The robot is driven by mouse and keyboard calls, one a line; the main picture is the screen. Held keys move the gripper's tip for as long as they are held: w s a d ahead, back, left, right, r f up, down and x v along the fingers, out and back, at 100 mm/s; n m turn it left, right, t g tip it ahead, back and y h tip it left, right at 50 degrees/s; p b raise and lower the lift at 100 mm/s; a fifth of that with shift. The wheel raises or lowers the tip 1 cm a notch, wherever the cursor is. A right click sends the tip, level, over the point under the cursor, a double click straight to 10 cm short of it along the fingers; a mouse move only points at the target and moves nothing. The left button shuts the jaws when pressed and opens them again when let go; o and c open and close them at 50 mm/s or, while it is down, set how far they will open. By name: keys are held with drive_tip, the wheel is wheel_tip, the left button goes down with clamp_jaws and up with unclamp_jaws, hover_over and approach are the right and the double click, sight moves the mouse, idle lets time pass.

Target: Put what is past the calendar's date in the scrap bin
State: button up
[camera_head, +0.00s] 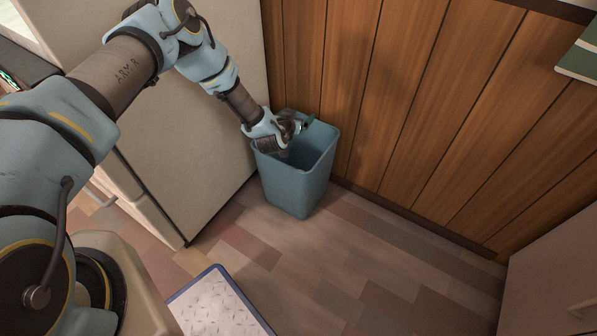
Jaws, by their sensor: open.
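The scrap bin (301,188) is a blue-grey open-topped bin on the floor, against the wood-panelled wall and beside a pale cabinet. My gripper (300,128) is over the bin's mouth, near its back rim. It is open, and I see nothing held in it. The bottom of the bin is hidden by its front wall and my wrist, so its contents cannot be told. No calendar and no dated item can be made out in this view.
A tall pale cabinet or fridge (200,150) stands left of the bin. The wood-panelled wall (400,100) is behind it. A green-edged item (582,55) shows at the upper right. A pale cabinet (555,270) is at the lower right. The floor (400,260) between is clear.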

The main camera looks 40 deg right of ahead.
drive_tip(key=v, duration=1)
drive_tip(key=shift+a+p, duration=0.2)
drive_tip(key=shift+p, duration=0.1)
drive_tip(key=shift+s, duration=0.1)
